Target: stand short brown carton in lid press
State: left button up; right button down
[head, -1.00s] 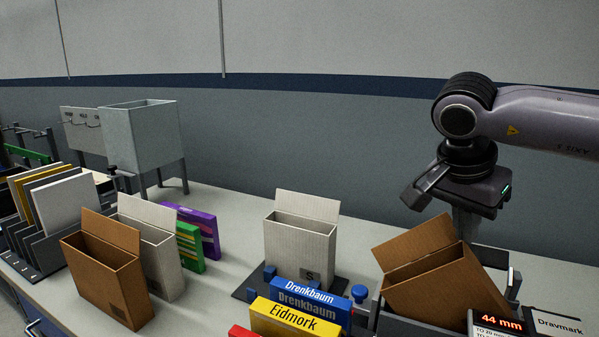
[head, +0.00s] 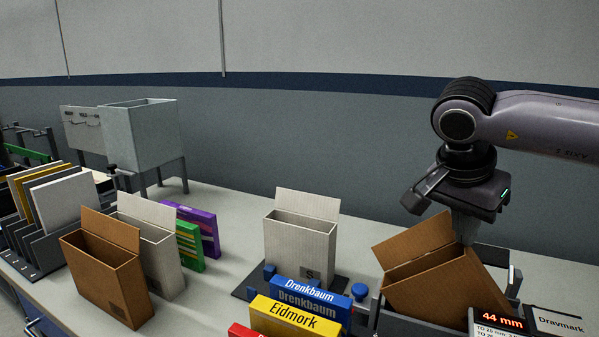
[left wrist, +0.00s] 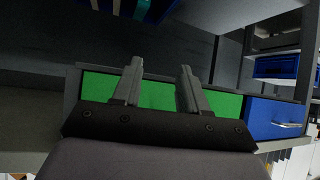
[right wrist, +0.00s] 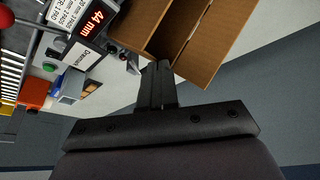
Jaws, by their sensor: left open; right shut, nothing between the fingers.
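A brown carton (head: 440,287) with its flap up leans tilted inside the grey-framed lid press (head: 515,278) at the right. It also shows in the right wrist view (right wrist: 205,50). Another brown carton (head: 106,280) stands open at the left; I cannot tell by size which is the short one. My right gripper (head: 467,228) is shut and empty, pointing down at the tilted carton's raised right side; whether the fingertips touch it is unclear. They show beside the carton in the right wrist view. My left gripper (left wrist: 160,78) is open and empty in the left wrist view, outside the head view.
A white carton (head: 300,250) stands on a dark plate mid-table, another (head: 150,250) beside the left brown one. A 44 mm display (head: 497,320) is by the press.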

notch_tip(320, 180, up, 7)
jog(key=p, duration=0.5)
jog(key=shift+p, duration=0.35)
jog(key=shift+f, duration=0.15)
